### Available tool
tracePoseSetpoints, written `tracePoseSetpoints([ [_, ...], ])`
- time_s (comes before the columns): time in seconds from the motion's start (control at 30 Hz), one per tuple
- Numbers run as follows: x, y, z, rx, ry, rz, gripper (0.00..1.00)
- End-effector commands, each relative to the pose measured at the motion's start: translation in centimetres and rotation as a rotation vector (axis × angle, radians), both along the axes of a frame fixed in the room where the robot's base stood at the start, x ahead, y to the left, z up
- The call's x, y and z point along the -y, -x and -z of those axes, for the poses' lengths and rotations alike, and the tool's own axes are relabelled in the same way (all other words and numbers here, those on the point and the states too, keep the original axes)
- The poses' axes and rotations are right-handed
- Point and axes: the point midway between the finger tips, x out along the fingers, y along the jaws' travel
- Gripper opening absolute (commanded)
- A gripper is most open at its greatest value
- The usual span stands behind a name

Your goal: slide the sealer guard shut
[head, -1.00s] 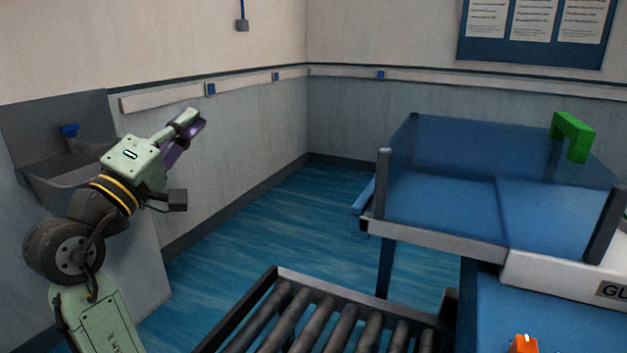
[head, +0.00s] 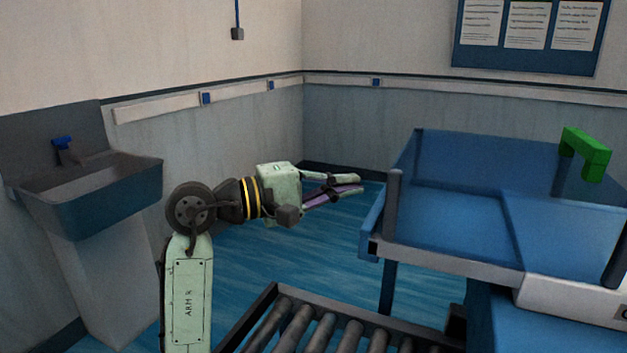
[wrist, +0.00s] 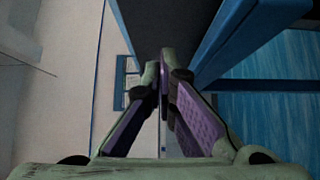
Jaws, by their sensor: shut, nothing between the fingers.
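The sealer station is a blue bench (head: 455,215) at the right in the head view, with grey posts and see-through blue panels. A white front strip (head: 560,300) with part of a dark label runs along it. A green bracket-shaped handle (head: 588,155) stands at its far right. I cannot tell which panel is the sliding guard. My gripper (head: 360,184) is shut and empty, left of the bench's left end, pointing right and apart from the green handle. In the wrist view my gripper's fingers (wrist: 164,75) meet near the blue edge of a bench-like structure (wrist: 245,40).
A roller conveyor (head: 330,335) lies in front, below my arm. A grey sink (head: 90,185) stands at the left wall. Blue floor (head: 300,250) is open between sink and bench. A grey post (head: 394,205) rises at the bench's left corner.

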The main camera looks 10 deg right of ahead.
Motion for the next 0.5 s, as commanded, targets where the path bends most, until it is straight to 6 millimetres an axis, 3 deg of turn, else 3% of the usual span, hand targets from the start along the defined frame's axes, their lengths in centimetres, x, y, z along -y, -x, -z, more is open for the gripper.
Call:
tracePoseSetpoints([
  [0.2,2.6,1.6,-0.1,0.001,0.000,-0.001,0.00],
  [0.5,3.4,2.2,0.0,0.000,0.002,-0.002,0.00],
])
